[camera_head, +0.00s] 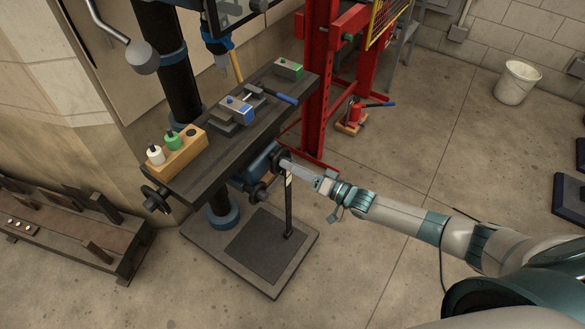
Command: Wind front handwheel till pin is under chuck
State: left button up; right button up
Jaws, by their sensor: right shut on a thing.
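My right gripper (287,167), on the arm from the right, is shut at the dark front handwheel (279,158) on the near side of the machine table (190,178). The fingers hide part of the wheel, and I cannot tell which part they hold. The drill chuck (220,58) hangs above the far side of the table. A vise (236,108) with grey and blue parts sits on the table, nearer than the chuck. I cannot clearly make out the pin. My left gripper is not in view.
Another handwheel (156,198) is at the table's left end. A wooden block (180,156) with bottles and a green box (289,68) sit on the table. A red press frame (318,90) stands behind.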

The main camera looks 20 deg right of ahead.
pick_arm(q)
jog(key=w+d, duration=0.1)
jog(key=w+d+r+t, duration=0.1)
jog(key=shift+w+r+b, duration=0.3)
pick_arm(e)
jog(key=shift+f+m, duration=0.1)
jog(key=shift+m, duration=1)
jog(key=o, duration=0.9)
jog(key=shift+c, duration=0.2)
jog(key=shift+o, duration=0.9)
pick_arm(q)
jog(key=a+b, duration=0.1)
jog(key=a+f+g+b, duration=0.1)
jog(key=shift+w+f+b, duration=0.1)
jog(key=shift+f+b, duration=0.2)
pick_arm(e)
jog(key=v, duration=1.7)
jog(key=shift+s, duration=0.2)
